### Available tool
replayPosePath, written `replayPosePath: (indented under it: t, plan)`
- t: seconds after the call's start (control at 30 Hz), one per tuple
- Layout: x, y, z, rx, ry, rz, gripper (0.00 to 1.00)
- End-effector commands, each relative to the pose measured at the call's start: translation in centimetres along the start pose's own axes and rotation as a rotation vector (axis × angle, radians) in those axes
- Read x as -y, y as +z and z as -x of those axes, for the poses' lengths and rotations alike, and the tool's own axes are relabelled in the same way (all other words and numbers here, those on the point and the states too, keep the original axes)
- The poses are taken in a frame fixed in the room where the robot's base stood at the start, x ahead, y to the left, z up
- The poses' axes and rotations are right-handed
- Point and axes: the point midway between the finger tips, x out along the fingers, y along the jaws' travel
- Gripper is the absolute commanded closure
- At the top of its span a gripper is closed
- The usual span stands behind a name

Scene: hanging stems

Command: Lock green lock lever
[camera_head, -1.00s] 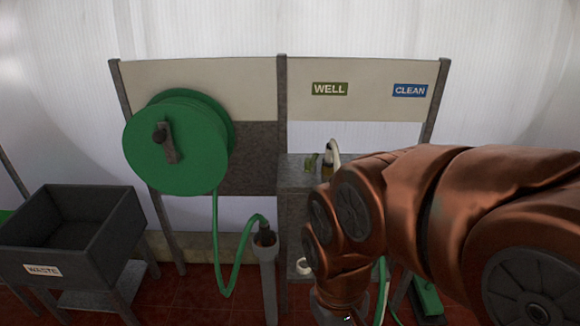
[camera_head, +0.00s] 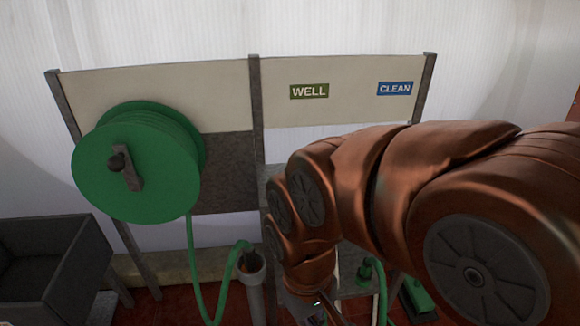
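I cannot make out the green lock lever for certain; my copper-coloured arm covers much of the area below the green WELL sign (camera_head: 309,91). A green fitting (camera_head: 367,271) with a green hose shows just right of my forearm, above a grey surface; I cannot tell whether the lever is part of it. My arm reaches in from the right and bends down. Its wrist end meets the bottom edge of the picture, and my gripper's fingers do not show.
A large green hose reel (camera_head: 136,163) hangs on the frame at left, its hose running down to a grey post holder (camera_head: 250,264). A dark bin (camera_head: 78,268) stands at lower left. A blue CLEAN sign (camera_head: 395,88) is at right. A green object (camera_head: 416,294) lies low right.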

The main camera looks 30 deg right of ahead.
Motion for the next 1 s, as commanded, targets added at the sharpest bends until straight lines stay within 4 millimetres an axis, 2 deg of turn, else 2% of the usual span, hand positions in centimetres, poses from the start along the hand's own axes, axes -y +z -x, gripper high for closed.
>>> replayPosePath:
  t: [0.37, 0.53, 0.67, 0.8, 1.0]
  plan:
    - [0.1, 0.0, 0.0, 0.001, -0.002, -0.002, 1.0]
    - [1.1, -1.0, 0.3, 0.026, -0.053, -0.042, 1.0]
    - [2.7, -3.0, 1.0, 0.069, -0.15, -0.124, 1.0]
    - [4.5, -6.0, 2.1, 0.125, -0.286, -0.234, 1.0]
    - [5.8, -10.5, 4.0, 0.221, -0.487, -0.404, 1.0]
